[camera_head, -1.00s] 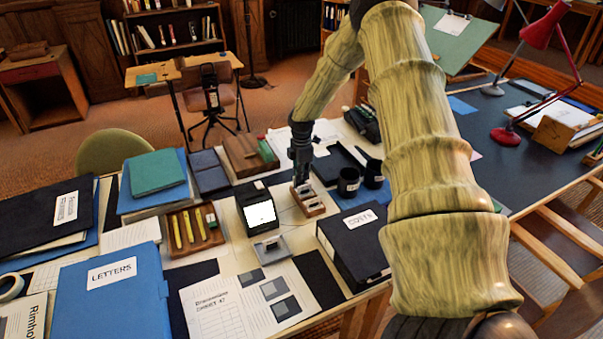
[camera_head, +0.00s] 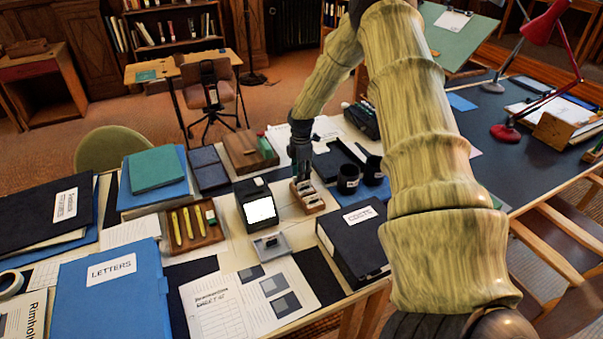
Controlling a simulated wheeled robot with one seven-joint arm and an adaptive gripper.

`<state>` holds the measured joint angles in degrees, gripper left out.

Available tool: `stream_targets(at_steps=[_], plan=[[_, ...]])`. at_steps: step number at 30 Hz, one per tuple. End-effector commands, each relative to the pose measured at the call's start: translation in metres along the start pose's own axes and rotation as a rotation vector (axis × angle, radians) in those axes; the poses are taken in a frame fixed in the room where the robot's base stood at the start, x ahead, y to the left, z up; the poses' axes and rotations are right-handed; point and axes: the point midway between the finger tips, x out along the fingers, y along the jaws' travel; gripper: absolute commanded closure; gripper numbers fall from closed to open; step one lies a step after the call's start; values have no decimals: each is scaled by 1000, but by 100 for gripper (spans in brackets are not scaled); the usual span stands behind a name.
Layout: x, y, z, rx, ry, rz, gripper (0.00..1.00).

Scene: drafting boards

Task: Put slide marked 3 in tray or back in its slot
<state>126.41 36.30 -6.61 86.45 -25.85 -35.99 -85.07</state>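A small wooden rack (camera_head: 309,200) with slots and several small pale pieces in it stands in the middle of the table; no number can be read on any piece. My gripper (camera_head: 301,178) points down at the rack's far left end, its tips close to or over it. Its fingers are too small and dark to show whether they hold a slide. A flat black tray (camera_head: 331,165) lies behind the rack, partly hidden by my gripper. A small grey holder (camera_head: 270,244) with an upright piece stands nearer, in front of a black viewer (camera_head: 256,204) with a lit white screen.
A wooden pencil tray (camera_head: 195,228) is left of the viewer. Blue and black folders (camera_head: 110,290) crowd the left side.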

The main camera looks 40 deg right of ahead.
Motion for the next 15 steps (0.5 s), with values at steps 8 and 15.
stream_targets(at_steps=[8,15], plan=[[-28,1,-1,0,1,3,70],[-68,1,0,0,0,2,70]])
